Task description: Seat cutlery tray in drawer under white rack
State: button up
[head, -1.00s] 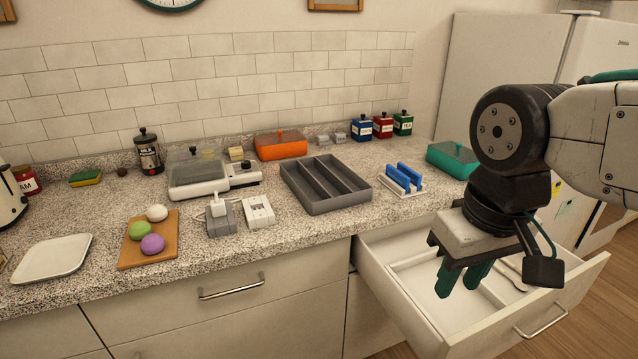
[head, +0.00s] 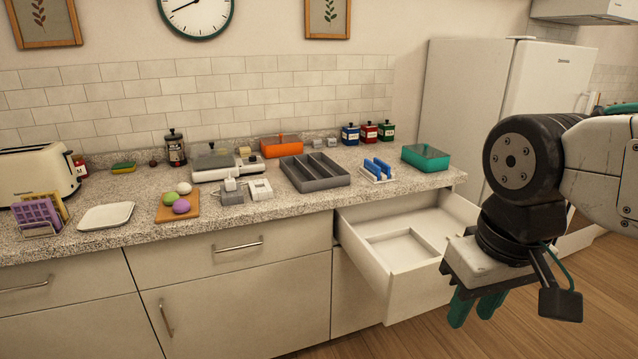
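The grey cutlery tray (head: 322,184), with long parallel compartments, lies on the speckled counter left of the white rack (head: 378,180). The rack holds blue upright pieces. The drawer (head: 460,215) below the rack is pulled out. Its floor shows a low white frame around a recess, and its right front part is hidden behind my arm. My gripper (head: 477,308) points down in front of the drawer at the right, well away from the tray. Its teal fingers look a little apart, with nothing between them.
An orange box (head: 281,147) and several canisters stand behind the tray. White adapters (head: 260,189) sit to its left. The open drawer juts into the floor space.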

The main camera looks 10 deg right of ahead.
aim_at(399, 245)
jog(key=u, duration=1)
jog(key=i, duration=2.3)
jog(key=z, duration=1.9)
